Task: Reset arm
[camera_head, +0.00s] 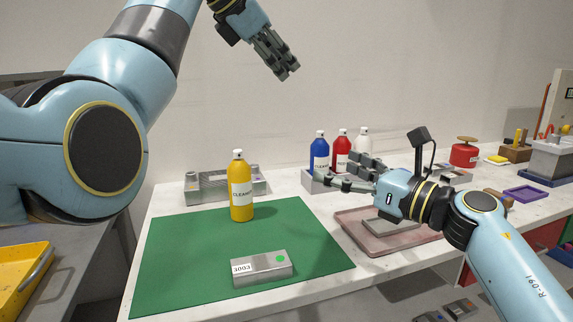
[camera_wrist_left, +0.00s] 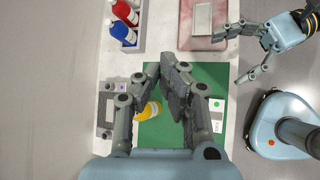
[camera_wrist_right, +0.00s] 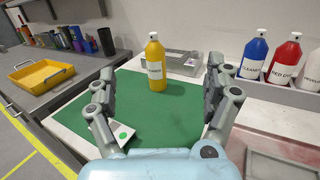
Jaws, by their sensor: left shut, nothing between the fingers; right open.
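My left gripper (camera_head: 275,55) is raised high above the back of the table, pointing down to the right. Its fingers are shut and empty, and they also show in the left wrist view (camera_wrist_left: 172,90). My right gripper (camera_head: 345,172) is open and empty over the table, right of the green mat (camera_head: 180,265). In the right wrist view its fingers (camera_wrist_right: 160,100) stand wide apart, with a yellow cleaner bottle (camera_wrist_right: 156,62) visible beyond the gap. The bottle (camera_head: 241,190) stands upright at the mat's back. A grey block labelled 3003 (camera_head: 262,268) with a green dot lies at the mat's front.
A grey fixture (camera_head: 205,188) stands behind the mat. Blue (camera_head: 319,150), red (camera_head: 341,150) and white (camera_head: 362,145) bottles stand at the back in a holder. A pink tray (camera_head: 360,232) lies under my right arm. A yellow tray (camera_head: 22,278) is at far left.

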